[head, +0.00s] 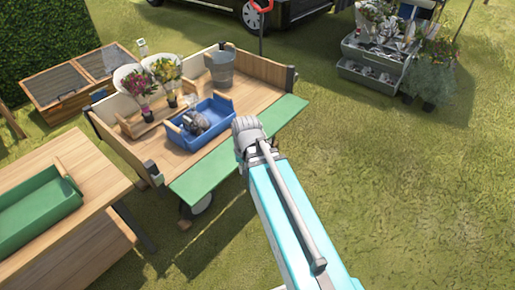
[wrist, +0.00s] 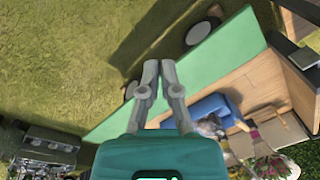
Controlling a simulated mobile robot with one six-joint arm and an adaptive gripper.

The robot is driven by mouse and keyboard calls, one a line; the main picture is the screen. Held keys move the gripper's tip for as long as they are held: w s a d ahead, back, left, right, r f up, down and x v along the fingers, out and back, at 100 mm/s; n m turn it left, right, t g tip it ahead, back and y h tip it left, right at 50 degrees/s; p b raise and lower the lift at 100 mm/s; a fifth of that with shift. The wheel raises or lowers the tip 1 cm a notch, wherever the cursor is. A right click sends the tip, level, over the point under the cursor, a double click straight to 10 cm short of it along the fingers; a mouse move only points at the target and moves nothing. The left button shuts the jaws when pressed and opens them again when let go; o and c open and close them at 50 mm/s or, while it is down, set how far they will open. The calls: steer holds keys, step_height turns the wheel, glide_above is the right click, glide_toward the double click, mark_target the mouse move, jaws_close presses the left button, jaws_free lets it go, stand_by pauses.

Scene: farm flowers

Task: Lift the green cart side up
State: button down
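The green cart side (head: 235,155) is a long flat panel along the near edge of the wooden cart (head: 258,92). It is folded down and out, not upright. In the wrist view the green side (wrist: 205,62) runs diagonally behind my fingers. My gripper (wrist: 159,65) has its two fingertips close together with nothing seen between them. The fingertips appear over the panel, but I cannot tell whether they touch it. In the head view my arm covers the gripper near the panel's right part.
On the cart are a blue tray (head: 217,113) with items in it, a metal bucket (head: 220,70) and potted flowers (head: 166,72). A wooden table (head: 100,175) with a green tray (head: 35,210) stands at left. Open grass (head: 400,190) lies at right.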

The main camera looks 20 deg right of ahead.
steer(key=w+d+f+m+t+y+b, duration=0.4)
steer(key=w+d+f+m+t+b, duration=0.4)
steer(key=w+d+f+m+b, duration=1.4)
steer(key=d+m+b, duration=0.1)
steer(key=m+b, duration=0.4)
steer(key=b, duration=0.1)
steer(key=shift+w+d+f+m, duration=0.15)
steer(key=shift+d+f+m, duration=0.05)
steer(key=shift+m, duration=0.1)
steer(key=shift+f, duration=0.1)
steer(key=b+x, duration=0.7)
steer(key=x, duration=0.3)
steer(key=shift+a+r+p, duration=0.1)
steer(key=shift+r+p, duration=2.1)
steer(key=shift+p, duration=0.05)
steer(key=shift+r, duration=0.15)
